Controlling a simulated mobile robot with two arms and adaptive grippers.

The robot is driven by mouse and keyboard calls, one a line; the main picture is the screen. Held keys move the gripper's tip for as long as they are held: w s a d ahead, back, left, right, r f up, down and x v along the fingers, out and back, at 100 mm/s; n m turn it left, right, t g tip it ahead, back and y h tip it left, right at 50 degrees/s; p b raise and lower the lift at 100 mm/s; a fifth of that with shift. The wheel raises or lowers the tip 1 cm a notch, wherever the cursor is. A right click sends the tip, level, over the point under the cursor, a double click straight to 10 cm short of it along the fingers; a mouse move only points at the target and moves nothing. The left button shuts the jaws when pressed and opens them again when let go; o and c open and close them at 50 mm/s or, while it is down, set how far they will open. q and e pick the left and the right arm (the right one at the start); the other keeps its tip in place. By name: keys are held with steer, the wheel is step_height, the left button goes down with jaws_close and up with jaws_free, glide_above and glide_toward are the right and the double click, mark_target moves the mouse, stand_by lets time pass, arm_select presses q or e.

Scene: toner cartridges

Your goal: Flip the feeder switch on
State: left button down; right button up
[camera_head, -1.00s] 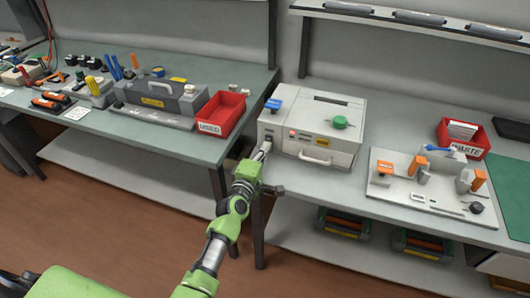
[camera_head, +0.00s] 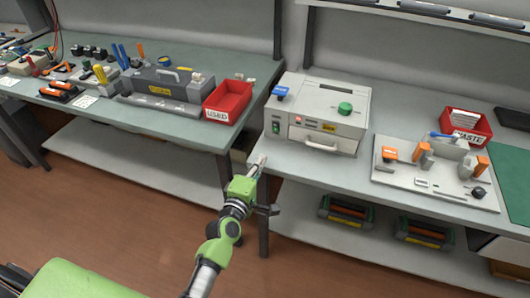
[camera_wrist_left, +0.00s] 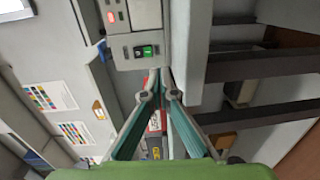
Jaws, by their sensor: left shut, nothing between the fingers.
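The feeder is a pale grey box (camera_head: 324,103) on the right bench, with a green knob (camera_head: 345,108) and a blue knob (camera_head: 280,91) on top. Its feeder switch (camera_head: 276,127) is on the left of the front face and shows green. The switch also shows in the left wrist view (camera_wrist_left: 146,50), with a green rocker part in a dark frame. My left gripper (camera_head: 259,162) is shut and empty, in front of and below the switch, apart from it. In the left wrist view its fingertips (camera_wrist_left: 160,76) meet just below the switch panel. My right gripper is not in view.
A red USED bin (camera_head: 229,101) stands on the left bench. A fixture plate (camera_head: 430,190) and a red WASTE bin (camera_head: 467,126) are on the right bench. Bench edges and legs are close to my left arm.

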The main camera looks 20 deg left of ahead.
arm_select(q)
steer(key=shift+s+f, duration=0.1)
steer(key=shift+s, duration=1.4)
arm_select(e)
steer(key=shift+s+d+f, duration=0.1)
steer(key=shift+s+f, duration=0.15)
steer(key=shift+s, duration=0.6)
arm_select(q)
steer(key=shift+f, duration=0.1)
